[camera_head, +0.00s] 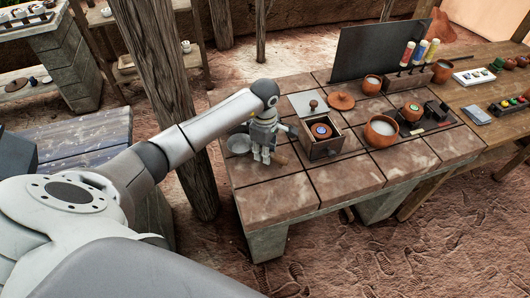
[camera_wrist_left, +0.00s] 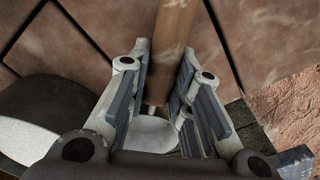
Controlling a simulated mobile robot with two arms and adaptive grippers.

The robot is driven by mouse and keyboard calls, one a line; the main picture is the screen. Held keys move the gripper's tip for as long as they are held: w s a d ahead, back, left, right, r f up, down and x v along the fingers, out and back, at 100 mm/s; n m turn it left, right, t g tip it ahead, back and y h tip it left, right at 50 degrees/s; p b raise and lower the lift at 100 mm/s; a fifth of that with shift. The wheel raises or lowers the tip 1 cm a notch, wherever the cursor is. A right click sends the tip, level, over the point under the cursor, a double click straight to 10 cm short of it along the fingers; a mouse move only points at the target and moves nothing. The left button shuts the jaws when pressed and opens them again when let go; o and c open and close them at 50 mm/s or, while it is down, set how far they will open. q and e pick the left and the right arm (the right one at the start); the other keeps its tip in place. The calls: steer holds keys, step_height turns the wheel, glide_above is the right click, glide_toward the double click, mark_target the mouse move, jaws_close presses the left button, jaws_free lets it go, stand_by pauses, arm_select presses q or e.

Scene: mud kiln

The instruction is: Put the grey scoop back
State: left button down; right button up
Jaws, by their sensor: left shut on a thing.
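My left gripper (camera_head: 263,156) points down at the left part of the tiled table. In the left wrist view its two fingers lie on either side of a wooden handle, and it is shut on the grey scoop. The scoop's brown handle (camera_wrist_left: 175,38) runs up between the fingers, and its pale grey bowl (camera_wrist_left: 153,133) shows below, close to the palm. In the head view the handle end (camera_head: 280,158) shows just right of the fingers; the rest of the scoop is mostly hidden. I cannot tell whether the scoop touches the table. My right gripper is not in view.
A round grey dish (camera_head: 238,143) stands left of the gripper. Clay bowls (camera_head: 381,130) and a dark upright panel (camera_head: 375,48) are farther right. The table's front tiles (camera_head: 275,200) are clear.

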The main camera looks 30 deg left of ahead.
arm_select(q)
steer(key=shift+f, duration=0.75)
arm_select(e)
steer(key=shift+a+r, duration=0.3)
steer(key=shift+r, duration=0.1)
arm_select(q)
steer(key=shift+f, duration=0.25)
steer(key=c, duration=1.3)
jaws_free()
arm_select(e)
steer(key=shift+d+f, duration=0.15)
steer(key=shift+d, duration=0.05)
arm_select(q)
steer(key=shift+r, duration=0.1)
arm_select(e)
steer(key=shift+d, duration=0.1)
